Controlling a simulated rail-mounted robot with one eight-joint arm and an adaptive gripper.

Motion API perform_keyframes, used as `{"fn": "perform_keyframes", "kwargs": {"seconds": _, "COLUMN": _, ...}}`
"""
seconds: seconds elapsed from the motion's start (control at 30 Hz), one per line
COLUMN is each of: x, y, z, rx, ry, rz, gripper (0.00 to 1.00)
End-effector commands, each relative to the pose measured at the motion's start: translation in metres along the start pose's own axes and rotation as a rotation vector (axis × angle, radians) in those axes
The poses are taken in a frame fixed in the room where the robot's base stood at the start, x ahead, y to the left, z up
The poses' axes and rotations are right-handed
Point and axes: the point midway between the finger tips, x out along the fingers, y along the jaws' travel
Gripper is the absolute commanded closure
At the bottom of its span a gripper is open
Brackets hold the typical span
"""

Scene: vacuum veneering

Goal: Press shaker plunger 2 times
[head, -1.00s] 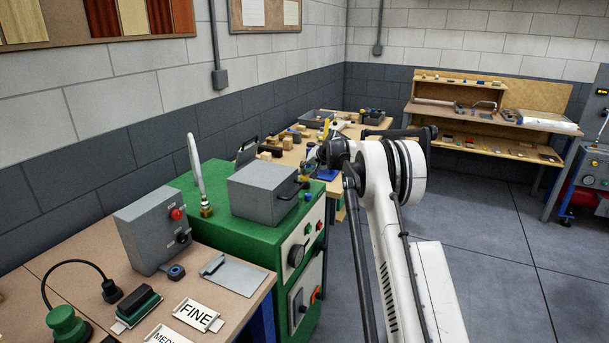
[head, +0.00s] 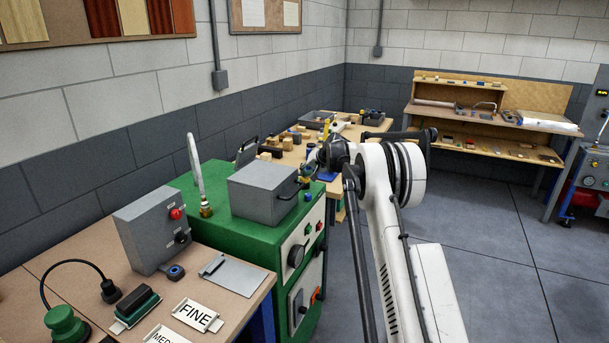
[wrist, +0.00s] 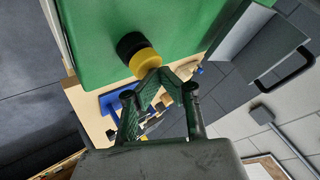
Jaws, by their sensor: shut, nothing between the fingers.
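In the wrist view, a round black-and-yellow knob (wrist: 145,62) stands against a green surface (wrist: 185,22); it may be the shaker plunger, but I cannot be sure. My gripper (wrist: 166,76) is shut and empty. Its fingertips meet just beside the knob's yellow end in the picture; I cannot tell whether they touch it. In the head view my gripper (head: 310,167) is small and lies beyond the grey box, near the back bench, with its fingertips hard to make out. No shaker plunger can be made out clearly in the head view.
A green cabinet (head: 262,232) carries a grey box (head: 262,190) with a black handle and a pale upright tube (head: 195,165). The back bench (head: 292,157) holds wooden blocks and trays. Near left, a table (head: 70,255) holds a control box (head: 150,230). Floor at right is open.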

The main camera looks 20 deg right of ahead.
Motion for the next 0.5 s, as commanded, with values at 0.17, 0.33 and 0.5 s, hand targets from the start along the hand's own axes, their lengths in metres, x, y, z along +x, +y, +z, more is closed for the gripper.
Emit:
{"fn": "perform_keyframes", "kwargs": {"seconds": 0.17, "x": 0.0002, "y": 0.0, "z": 0.0004, "rx": 0.0, "ry": -0.001, "rz": 0.0, "gripper": 1.0}}
{"fn": "perform_keyframes", "kwargs": {"seconds": 0.33, "x": -0.0031, "y": -0.0024, "z": -0.0022, "rx": 0.0, "ry": -0.001, "rz": 0.0, "gripper": 1.0}}
{"fn": "perform_keyframes", "kwargs": {"seconds": 0.5, "x": -0.0092, "y": -0.0069, "z": -0.0068, "rx": 0.0, "ry": -0.001, "rz": 0.0, "gripper": 1.0}}
